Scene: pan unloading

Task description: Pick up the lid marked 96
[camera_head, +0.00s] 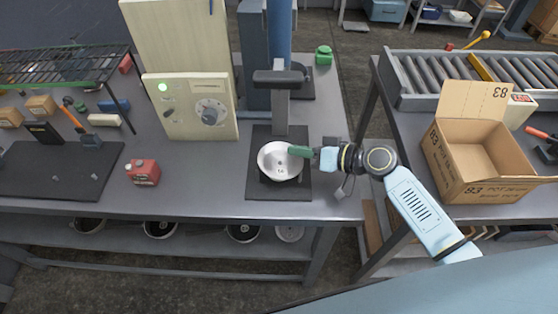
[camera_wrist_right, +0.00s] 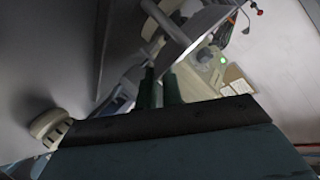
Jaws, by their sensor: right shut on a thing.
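A round, shallow silver metal piece (camera_head: 276,168), which looks like the lid, is at the dark mat (camera_head: 262,188) below the grey column of a stand. There are small dark marks near its middle, too small to read as 96. My right gripper (camera_head: 300,152) comes in from the right, its green fingers shut on the lid's upper right rim. The fingers hide that part of the rim. I cannot tell whether the lid touches the mat. The green fingers also show in the right wrist view (camera_wrist_right: 161,92). My left gripper is not in view.
A cream control box (camera_head: 190,130) with a dial and green light stands left of the mat. An open cardboard box (camera_head: 450,185) and a roller conveyor (camera_head: 460,72) are on the right. The bench is clear between can and mat.

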